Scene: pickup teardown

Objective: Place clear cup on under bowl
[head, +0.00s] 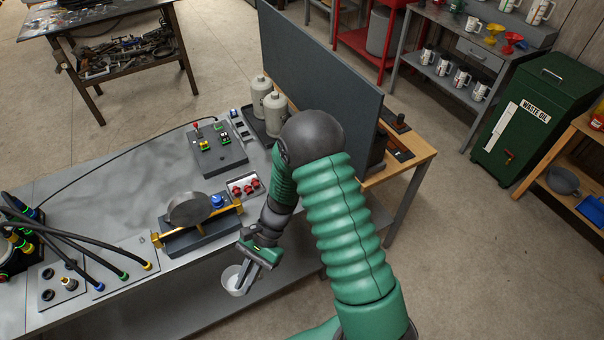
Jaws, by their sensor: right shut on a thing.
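A small pale, see-through-looking cup (231,278) is held in my right gripper (246,277), off the front edge of the grey workbench. The gripper is shut on the cup's right side, and the cup's open top shows. A round grey metal piece (188,209), which may be the bowl, sits on a dark stand (200,240) with a brass bar. The stand is on the bench, up and left of the cup, apart from it. What lies under the round piece is hidden. My left gripper is not in view.
On the bench (110,190), a grey button panel (218,150), a strip of red knobs (245,187) and white bottles (274,112) stand behind. Black cables (85,240) run to the front left. A dark upright panel (318,75) stands at the bench's right end.

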